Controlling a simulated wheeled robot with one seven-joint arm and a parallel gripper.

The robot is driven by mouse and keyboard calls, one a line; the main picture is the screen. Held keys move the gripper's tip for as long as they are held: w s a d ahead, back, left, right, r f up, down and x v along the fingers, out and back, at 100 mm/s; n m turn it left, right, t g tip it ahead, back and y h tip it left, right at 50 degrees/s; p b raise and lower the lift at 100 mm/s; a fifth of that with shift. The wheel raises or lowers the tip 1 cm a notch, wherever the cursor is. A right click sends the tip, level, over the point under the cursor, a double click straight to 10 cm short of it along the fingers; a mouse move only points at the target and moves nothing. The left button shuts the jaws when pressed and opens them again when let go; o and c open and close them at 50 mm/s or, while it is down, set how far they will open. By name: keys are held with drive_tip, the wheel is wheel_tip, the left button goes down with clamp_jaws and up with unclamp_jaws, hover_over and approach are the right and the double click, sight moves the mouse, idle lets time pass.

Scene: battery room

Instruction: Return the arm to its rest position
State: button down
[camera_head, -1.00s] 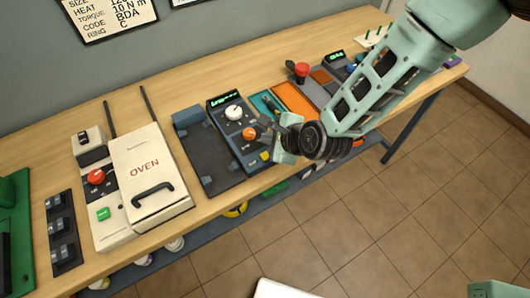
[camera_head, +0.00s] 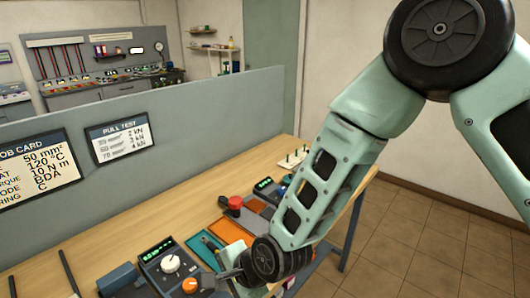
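My arm (camera_head: 318,190) comes in from the upper right and reaches down-left over the workbench (camera_head: 120,230). Its dark round wrist joint (camera_head: 268,260) is low in the picture, over the front part of the bench. My gripper (camera_head: 212,284) is at the bottom edge, just right of a dark control box (camera_head: 165,258) with a white knob, an orange knob and a green display. The fingers are small and partly cut off by the frame, so I cannot tell whether they are open or shut. No held object is visible.
A red button (camera_head: 235,203), an orange panel (camera_head: 229,232) and a teal tray (camera_head: 198,245) lie along the bench behind my wrist. A grey partition (camera_head: 220,115) with two cards runs along its back. Open tiled floor (camera_head: 420,235) is to the right.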

drive_tip(key=s+d+r+n+g+h+b, duration=0.1)
drive_tip(key=s+d+r+n+h+b, duration=0.1)
drive_tip(key=s+d+n, duration=0.3)
drive_tip(key=s+d+r+n+g+h+b, duration=0.1)
drive_tip(key=s+d+r+n, duration=0.4)
drive_tip(key=d, duration=0.5)
drive_tip(key=s+d+r+n+g+h+b, duration=0.1)
drive_tip(key=s+d+r+n+h+b, duration=0.1)
drive_tip(key=s+d+n, duration=0.3)
drive_tip(key=d+r+n+h, duration=0.1)
drive_tip(key=d+n, duration=0.1)
drive_tip(key=d, duration=0.1)
drive_tip(key=shift+d+r+b, duration=0.15)
drive_tip(key=shift+d+b, duration=0.15)
drive_tip(key=shift+b, duration=0.1)
